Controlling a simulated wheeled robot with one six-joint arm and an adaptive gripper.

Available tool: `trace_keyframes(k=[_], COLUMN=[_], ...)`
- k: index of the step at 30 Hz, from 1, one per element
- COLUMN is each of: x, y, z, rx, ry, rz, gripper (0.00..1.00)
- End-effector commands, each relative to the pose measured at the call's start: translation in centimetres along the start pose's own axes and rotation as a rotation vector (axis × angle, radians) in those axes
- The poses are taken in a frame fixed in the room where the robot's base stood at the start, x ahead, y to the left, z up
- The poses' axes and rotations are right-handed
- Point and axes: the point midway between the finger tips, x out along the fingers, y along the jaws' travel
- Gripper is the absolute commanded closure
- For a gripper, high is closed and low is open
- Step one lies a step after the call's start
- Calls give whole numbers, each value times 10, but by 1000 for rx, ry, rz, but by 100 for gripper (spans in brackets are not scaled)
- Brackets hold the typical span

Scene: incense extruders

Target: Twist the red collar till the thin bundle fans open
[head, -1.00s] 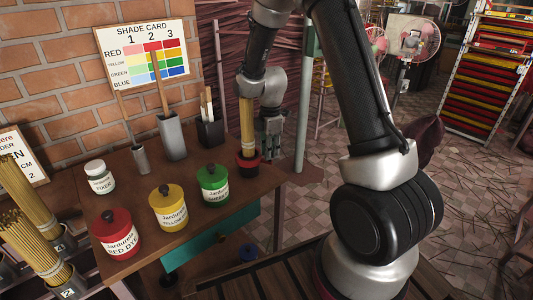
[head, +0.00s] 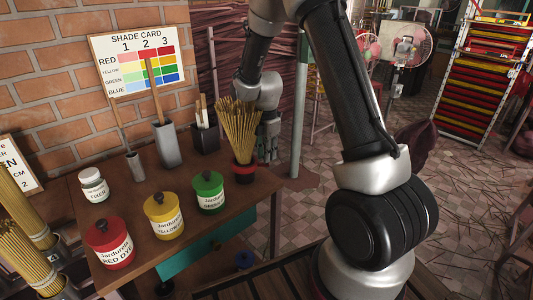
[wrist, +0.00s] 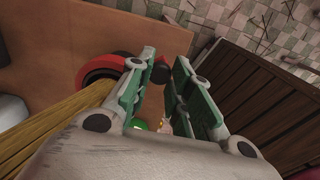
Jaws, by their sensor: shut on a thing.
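The bundle of thin yellow sticks (head: 238,130) stands at the right end of the table, its top spread into a wide fan. The red collar (head: 244,167) sits around its base. In the wrist view the red collar (wrist: 98,72) shows as a partial ring at upper left, and the sticks (wrist: 55,125) run along the left. My gripper (head: 268,150) is low beside the collar, on its right.
Red (head: 110,245), yellow (head: 165,216) and green (head: 208,193) dye pots and a white fixer jar (head: 93,186) stand on the table (head: 135,215). Grey (head: 167,147) and black (head: 205,140) holders stand behind. Other stick bundles (head: 28,255) are at far left.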

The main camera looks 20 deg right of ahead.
Motion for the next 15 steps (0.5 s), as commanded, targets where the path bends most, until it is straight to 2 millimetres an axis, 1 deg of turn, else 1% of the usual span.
trace_keyframes(k=[1,2,3,5,6,15], x=[1,1,1,1,1,-1], y=[-3,-3,-3,-3,-2,-1], z=[2,2,2,1,1,1], rx=[2,2,2,2,2,2], ry=[0,0,0,0,0,0], rz=[-8,-8,-7,-6,-6,-1], gripper=[100,76,69,58,56,56])
